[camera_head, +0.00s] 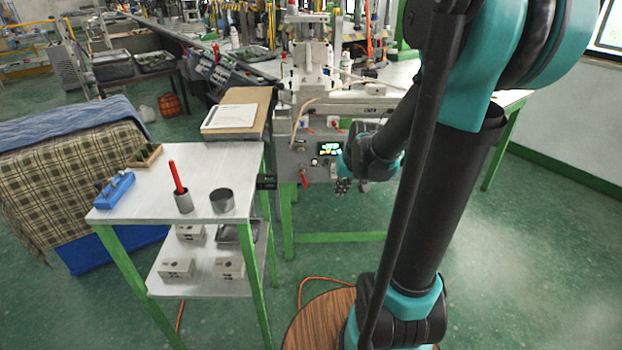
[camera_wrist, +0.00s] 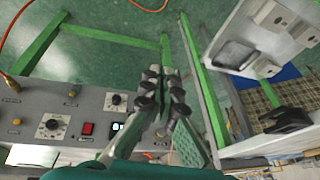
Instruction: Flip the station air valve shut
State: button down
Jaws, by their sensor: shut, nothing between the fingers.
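The station (camera_head: 318,150) is a grey control box under the injection machine, with knobs and a lit screen. A red lever (camera_head: 304,178), which looks like the air valve handle, hangs at the lower left of its front and points downward at a slant. My gripper (camera_head: 342,187) is in front of the panel, to the right of the red lever and apart from it in the picture. In the wrist view my gripper (camera_wrist: 163,72) has its dark fingers together with nothing held. The lever is mostly hidden there; only a small red-orange bit shows beside my gripper's base.
A white-topped green-legged cart (camera_head: 145,200) stands left of the station, holding a blue tool (camera_head: 115,189), a red-handled item in a cup (camera_head: 180,190) and a grey cup (camera_head: 222,200). Green table legs (camera_head: 288,220) are close by. An orange hose (camera_head: 315,280) lies on the floor.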

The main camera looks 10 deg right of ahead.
aim_at(304, 180)
jog(key=w+d+f+y, duration=0.1)
jog(key=w+f, duration=0.3)
jog(key=w, duration=0.6)
jog(key=w+d+f+y, duration=0.1)
jog(key=w+f, duration=0.3)
jog(key=w, duration=0.7)
jog(key=w+d+f+y, duration=0.1)
jog(key=w+f, duration=0.3)
jog(key=w, duration=0.6)
jog(key=x, duration=1)
jog(key=shift+w+a+f, duration=0.1)
jog(key=shift+w+f, duration=0.15)
jog(key=shift+a+f, duration=0.2)
jog(key=shift+a, duration=1)
jog(key=shift+w+a+f, duration=0.1)
jog(key=shift+a+f, duration=0.15)
jog(key=shift+a, duration=0.45)
